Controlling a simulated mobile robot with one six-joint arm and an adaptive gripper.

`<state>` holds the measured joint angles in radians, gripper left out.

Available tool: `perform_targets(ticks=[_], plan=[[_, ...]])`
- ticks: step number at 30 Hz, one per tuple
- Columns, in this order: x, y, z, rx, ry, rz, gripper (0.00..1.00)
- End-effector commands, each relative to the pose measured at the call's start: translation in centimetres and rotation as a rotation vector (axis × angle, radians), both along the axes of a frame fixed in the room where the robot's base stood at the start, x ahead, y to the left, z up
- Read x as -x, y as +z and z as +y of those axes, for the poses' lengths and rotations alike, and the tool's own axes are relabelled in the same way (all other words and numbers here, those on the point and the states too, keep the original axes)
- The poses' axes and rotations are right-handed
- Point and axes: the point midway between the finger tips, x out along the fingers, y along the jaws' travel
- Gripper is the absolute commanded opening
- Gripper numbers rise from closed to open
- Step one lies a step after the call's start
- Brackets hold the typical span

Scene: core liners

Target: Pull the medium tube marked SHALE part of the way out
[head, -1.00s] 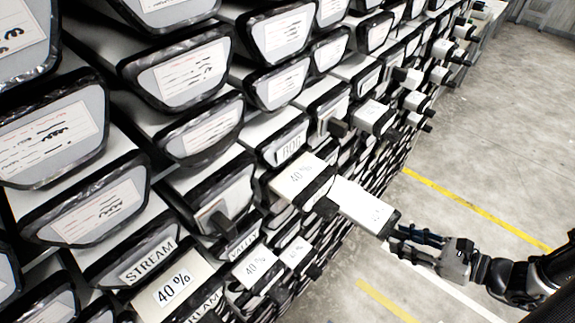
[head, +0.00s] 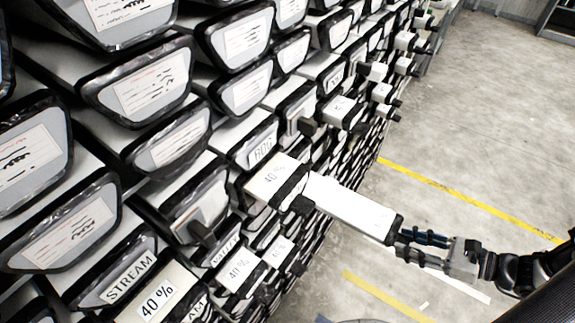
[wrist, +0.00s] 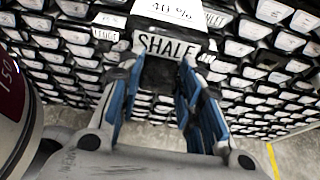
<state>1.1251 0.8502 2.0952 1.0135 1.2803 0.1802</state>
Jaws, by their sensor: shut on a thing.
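The SHALE tube is a long white liner with a dark end (head: 350,207), sticking well out of the rack toward the lower right in the head view. In the wrist view its end plate reads SHALE (wrist: 165,47), with an upside-down 40 % label on its top face behind. My gripper (head: 403,238) is at the tube's outer end, and its blue-padded fingers (wrist: 158,80) are closed around the dark grip below the SHALE label. The tube's inner end is hidden in the rack. The exact finger contact is partly hidden.
The rack holds many grey-fronted liners in rows. A neighbouring tube marked 40 % (head: 275,180) sticks out beside the SHALE tube, and a BOG liner (head: 262,150) sits above it. Several other tubes jut out farther along. Open concrete floor (head: 470,130) with yellow lines lies to the right.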

Motion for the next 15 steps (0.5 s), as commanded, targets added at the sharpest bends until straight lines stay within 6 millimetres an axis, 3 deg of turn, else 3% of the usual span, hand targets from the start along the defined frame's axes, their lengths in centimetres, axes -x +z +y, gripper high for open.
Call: perform_targets(ticks=[15], plan=[[2.2, 0.1, -3.1, -0.001, -0.003, -0.002, 0.0]])
